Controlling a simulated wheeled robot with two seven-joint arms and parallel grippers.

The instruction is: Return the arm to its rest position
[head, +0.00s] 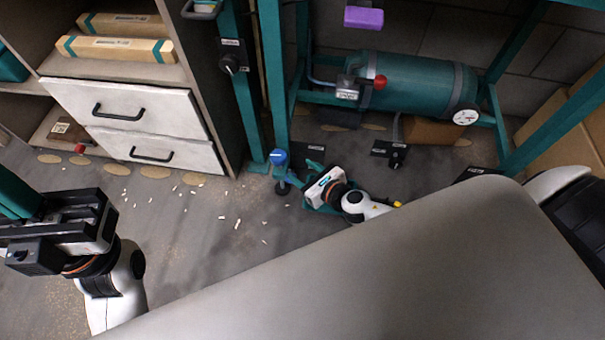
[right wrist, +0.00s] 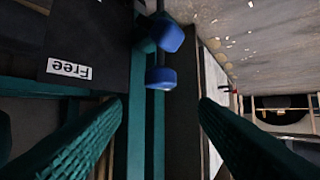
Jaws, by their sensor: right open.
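My right gripper (head: 299,174) is low near the teal frame in the head view, beside a blue-capped valve or lever (head: 279,157). In the right wrist view, its two teal fingers (right wrist: 160,103) are spread apart with nothing between their tips. Blue handle ends (right wrist: 162,78) show ahead of the fingers, apart from them. My left gripper (head: 68,222) is at the left edge of the head view. Its fingertips are not clear, so its opening cannot be told.
A white-drawer cabinet (head: 142,112) stands at upper left. A teal tank (head: 415,84) with a red knob and gauge lies within the teal frame (head: 272,70). A "Free" sign (right wrist: 70,70) is close to the right gripper. Pale bits litter the floor (head: 200,250).

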